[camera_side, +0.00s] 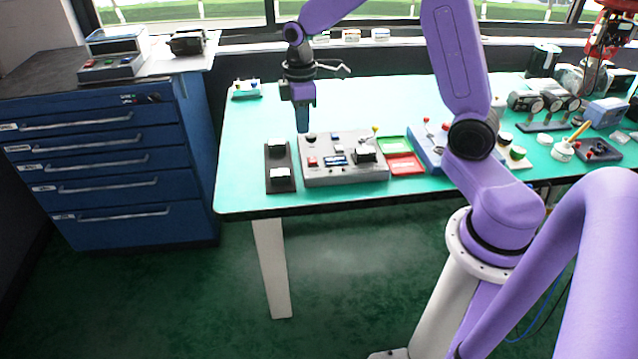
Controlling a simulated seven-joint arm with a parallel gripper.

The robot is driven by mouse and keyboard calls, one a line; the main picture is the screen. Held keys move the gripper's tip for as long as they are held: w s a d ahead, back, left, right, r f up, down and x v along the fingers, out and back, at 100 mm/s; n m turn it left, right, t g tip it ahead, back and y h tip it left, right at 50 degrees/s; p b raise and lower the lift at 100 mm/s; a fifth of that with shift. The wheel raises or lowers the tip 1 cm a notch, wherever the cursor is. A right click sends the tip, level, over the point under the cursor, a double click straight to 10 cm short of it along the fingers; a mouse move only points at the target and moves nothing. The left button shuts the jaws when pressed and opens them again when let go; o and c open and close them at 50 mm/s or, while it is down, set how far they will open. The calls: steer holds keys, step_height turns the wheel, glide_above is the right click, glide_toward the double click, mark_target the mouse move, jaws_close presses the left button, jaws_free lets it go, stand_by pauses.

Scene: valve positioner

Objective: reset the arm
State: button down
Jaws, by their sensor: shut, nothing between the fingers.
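My gripper (303,127) points straight down over the left back part of a grey control panel (345,174) on the green table. Its fingers are shut and hold nothing. The fingertips are close to the panel's back left corner; I cannot tell whether they touch it. The panel carries a dark round knob, small red, white and blue parts, a small display and a larger black and white block at its right. My purple arm reaches in from the right and arches over the table.
A dark plate with two white blocks (280,173) lies left of the panel. Green and red trays (404,164) and a blue box (425,146) are to its right. A small device (246,89) sits at the back left. Several devices crowd the right side. A blue drawer cabinet (110,170) stands left.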

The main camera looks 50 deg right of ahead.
steer(key=s+a+r+n, duration=0.1)
steer(key=s+a+r, duration=0.1)
steer(key=s+a, duration=0.35)
steer(key=s+a+r, duration=0.1)
steer(key=s+a, duration=0.2)
steer(key=s, duration=0.5)
steer(key=s+n, duration=0.1)
steer(key=s, duration=1.4)
steer(key=shift+s+r+n, duration=0.2)
steer(key=shift+r+n, duration=0.1)
